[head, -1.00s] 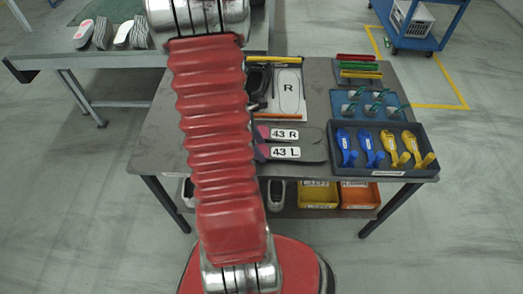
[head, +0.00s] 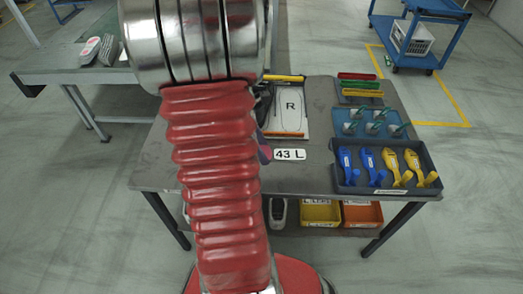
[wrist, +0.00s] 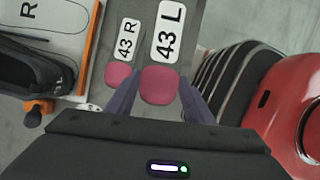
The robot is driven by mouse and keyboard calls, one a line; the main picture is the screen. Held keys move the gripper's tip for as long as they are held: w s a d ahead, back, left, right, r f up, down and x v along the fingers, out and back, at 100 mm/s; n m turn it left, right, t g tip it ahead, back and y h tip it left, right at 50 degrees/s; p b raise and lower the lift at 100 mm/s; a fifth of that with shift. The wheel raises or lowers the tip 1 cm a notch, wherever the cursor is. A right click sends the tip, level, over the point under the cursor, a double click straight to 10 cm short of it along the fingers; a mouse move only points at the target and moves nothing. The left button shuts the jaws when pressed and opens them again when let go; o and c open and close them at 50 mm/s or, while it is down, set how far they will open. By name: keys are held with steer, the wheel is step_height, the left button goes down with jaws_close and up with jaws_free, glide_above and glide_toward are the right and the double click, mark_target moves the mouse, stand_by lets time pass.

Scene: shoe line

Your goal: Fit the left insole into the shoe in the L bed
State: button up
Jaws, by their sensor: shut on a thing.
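The left insole (wrist: 160,88), dark with a pink end and a "43 L" label, is between the two fingers of my gripper (wrist: 158,80) in the wrist view. The fingers are shut on its sides near the pink end. Its label also shows in the head view (head: 289,154). The right insole (wrist: 119,74), labelled "43 R", lies just left of it in the wrist view. A dark shoe (wrist: 35,75) lies by the bed board marked R (wrist: 55,18).
A dark tray (head: 388,188) with blue and yellow tools stands at the table's right. Behind it are a teal rack (head: 372,124) and coloured bars (head: 360,88). Orange bars edge the R board. Yellow and orange bins (head: 320,213) sit on the lower shelf.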

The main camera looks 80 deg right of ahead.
stand_by(0.3)
steer(key=w+a+r+m, duration=0.1)
steer(key=w+a, duration=0.2)
steer(key=w, duration=0.7)
steer(key=w+a+m+y, duration=0.1)
steer(key=w+a, duration=0.3)
steer(key=w, duration=0.7)
steer(key=w+a+r, duration=0.1)
steer(key=w+a, duration=0.2)
steer(key=w, duration=0.7)
steer(key=w+a, duration=0.5)
steer(key=a, duration=0.5)
steer(key=w+a+m, duration=0.1)
steer(key=w+a, duration=0.5)
steer(key=a, duration=0.4)
steer(key=w+a, duration=0.5)
steer(key=a, duration=0.5)
steer(key=shift+w+r+m, duration=0.3)
steer(key=shift+w+r, duration=0.05)
steer(key=shift+r, duration=0.05)
steer(key=shift+a, duration=0.15)
